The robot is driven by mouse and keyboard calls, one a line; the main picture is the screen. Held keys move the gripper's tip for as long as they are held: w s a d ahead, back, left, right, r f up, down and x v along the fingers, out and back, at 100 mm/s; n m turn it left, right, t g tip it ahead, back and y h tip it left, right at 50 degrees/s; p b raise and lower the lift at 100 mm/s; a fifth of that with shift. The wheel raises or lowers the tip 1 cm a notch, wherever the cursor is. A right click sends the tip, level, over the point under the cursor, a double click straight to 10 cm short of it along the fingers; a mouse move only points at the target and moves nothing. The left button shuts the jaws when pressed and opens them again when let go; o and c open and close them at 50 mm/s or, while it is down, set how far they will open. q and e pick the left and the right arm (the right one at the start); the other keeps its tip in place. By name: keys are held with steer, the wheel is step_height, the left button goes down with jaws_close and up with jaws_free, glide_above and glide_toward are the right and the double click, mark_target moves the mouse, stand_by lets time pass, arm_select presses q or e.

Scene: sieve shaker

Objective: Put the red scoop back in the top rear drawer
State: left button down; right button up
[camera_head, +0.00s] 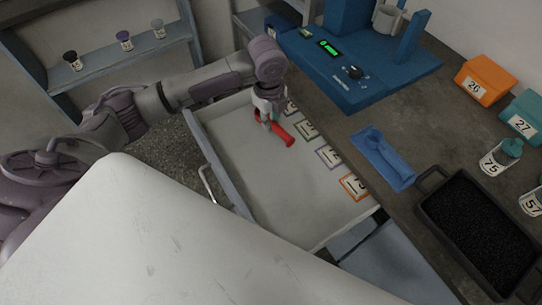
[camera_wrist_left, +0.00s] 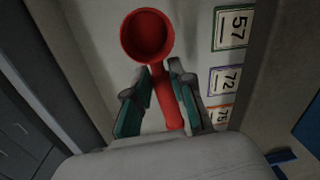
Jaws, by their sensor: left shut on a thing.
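The red scoop (camera_head: 283,135) is held by my left gripper (camera_head: 265,118) over the open drawer (camera_head: 285,190) in the head view. In the left wrist view the scoop's round cup (camera_wrist_left: 147,36) is at the top, and its handle runs down between the fingers. My left gripper (camera_wrist_left: 160,100) is shut on the handle. I cannot tell whether the scoop touches the drawer's pale floor. My right gripper is not in view.
Several numbered cards (camera_head: 328,156) lie along the drawer's counter side. On the counter are a blue scale-like device (camera_head: 350,72), a blue scoop on a mat (camera_head: 383,158), a dark tray of black grains (camera_head: 480,232), and bottles. Small jars stand on a shelf (camera_head: 120,65) at left.

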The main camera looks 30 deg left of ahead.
arm_select(q)
steer(key=shift+w+a+f+m, duration=0.15)
steer(key=shift+f+m, duration=0.2)
steer(key=shift+f, duration=0.2)
steer(key=shift+a+f+m, duration=0.15)
steer(key=shift+f+m, duration=0.2)
steer(key=shift+f, duration=0.2)
glide_above(270, 149)
steer(key=f, duration=0.2)
steer(key=f+b, duration=0.1)
steer(key=f, duration=0.2)
steer(key=shift+s+f, duration=0.2)
steer(key=shift+f, duration=2.2)
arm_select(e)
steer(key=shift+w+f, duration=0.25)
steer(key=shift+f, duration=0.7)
arm_select(q)
steer(key=shift+f, duration=0.1)
steer(key=c, duration=1)
jaws_free()
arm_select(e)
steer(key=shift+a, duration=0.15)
